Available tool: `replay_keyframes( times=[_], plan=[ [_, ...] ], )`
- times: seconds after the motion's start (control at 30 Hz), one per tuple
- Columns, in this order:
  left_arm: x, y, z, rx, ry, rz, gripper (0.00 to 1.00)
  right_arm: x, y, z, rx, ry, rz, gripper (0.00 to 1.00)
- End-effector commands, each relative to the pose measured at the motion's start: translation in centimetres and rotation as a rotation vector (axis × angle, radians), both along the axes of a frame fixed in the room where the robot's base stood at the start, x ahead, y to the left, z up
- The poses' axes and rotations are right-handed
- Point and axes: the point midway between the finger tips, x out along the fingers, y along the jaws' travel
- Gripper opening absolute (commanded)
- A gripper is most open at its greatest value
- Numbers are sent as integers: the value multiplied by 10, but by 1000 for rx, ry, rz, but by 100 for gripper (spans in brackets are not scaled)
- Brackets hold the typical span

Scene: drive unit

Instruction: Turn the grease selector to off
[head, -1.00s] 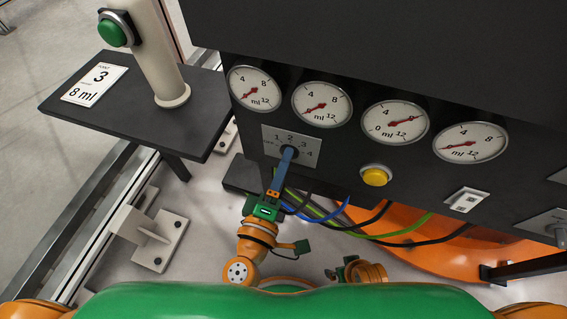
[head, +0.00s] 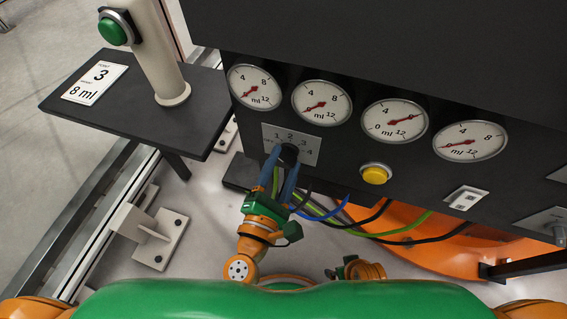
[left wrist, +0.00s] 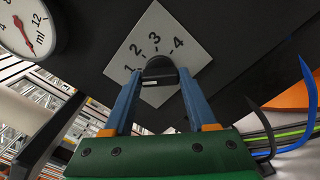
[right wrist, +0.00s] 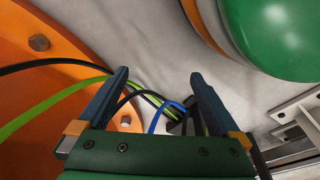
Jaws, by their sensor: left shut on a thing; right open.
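The grease selector is a black knob (head: 289,153) on a pale square plate (head: 305,147) marked 1 to 4, low on the dark panel. It also shows in the left wrist view (left wrist: 159,70). My left gripper (head: 286,156) is shut on the knob, with one blue finger on each side of it. The fingers hide part of the plate's lower left. I cannot make out where the knob points. My right gripper (right wrist: 160,76) is open and empty, low down beside cables, away from the selector.
Several round gauges (head: 322,104) line the panel above the selector. A yellow button (head: 375,174) and a white switch (head: 467,199) sit to its right. Green, black and blue cables (head: 400,236) hang below. A dark shelf (head: 135,105) with a green-button post (head: 155,60) stands left.

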Motion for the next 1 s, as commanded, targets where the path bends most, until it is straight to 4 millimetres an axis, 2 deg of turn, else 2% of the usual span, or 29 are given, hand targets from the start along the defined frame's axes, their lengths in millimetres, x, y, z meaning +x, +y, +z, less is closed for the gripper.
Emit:
replay_keyframes(
  times=[0.5,1.0],
  plan=[
    [0,0,-1,-404,132,0,2,9,2,9,5,-13,-2,100],
    [0,0,-1,-564,185,1,2,9,3,14,6,-13,-3,100]
  ],
)
